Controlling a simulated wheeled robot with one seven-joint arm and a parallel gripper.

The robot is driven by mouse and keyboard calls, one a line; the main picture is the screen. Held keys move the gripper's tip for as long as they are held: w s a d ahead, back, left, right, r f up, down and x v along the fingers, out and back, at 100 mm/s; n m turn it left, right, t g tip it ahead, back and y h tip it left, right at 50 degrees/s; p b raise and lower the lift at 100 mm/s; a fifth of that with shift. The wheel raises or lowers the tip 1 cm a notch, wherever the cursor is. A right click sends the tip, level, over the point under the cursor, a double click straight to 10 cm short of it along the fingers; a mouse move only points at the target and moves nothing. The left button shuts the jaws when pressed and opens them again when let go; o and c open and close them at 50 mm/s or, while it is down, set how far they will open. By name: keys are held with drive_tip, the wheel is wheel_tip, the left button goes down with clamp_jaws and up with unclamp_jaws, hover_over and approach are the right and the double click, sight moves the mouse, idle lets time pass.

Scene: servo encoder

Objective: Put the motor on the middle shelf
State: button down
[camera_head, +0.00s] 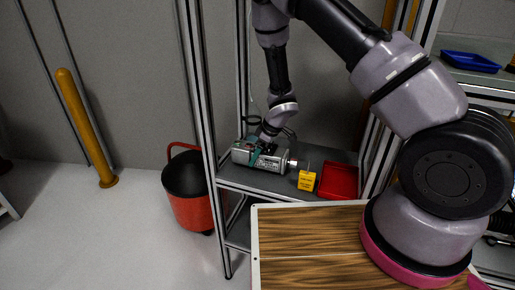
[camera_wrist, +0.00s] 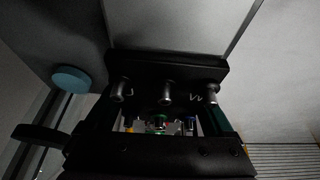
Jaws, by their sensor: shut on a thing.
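The motor (camera_head: 273,163) is a silver cylinder lying on its side at the grey shelf (camera_head: 237,180) of the metal rack in the head view. A shaft end points to the right. My gripper (camera_head: 256,154) comes down from above and is shut on the motor, with its teal fingers around the body. The motor is at or just above the shelf surface; I cannot tell whether it touches. In the wrist view my dark gripper body (camera_wrist: 160,125) fills the middle, and the motor cannot be made out clearly.
A yellow block (camera_head: 307,181) and a red tray (camera_head: 338,181) sit on the shelf right of the motor. Rack posts (camera_head: 203,120) stand close by on the left. A wooden-topped table (camera_head: 310,250) is in front. A red bin (camera_head: 190,205) stands on the floor at left.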

sight(273, 158)
drive_tip(key=shift+f, duration=0.8)
drive_tip(key=shift+f, duration=0.1)
unclamp_jaws()
drive_tip(key=v, duration=0.7)
drive_tip(key=shift+d+r, duration=0.1)
drive_tip(key=shift+r, duration=0.2)
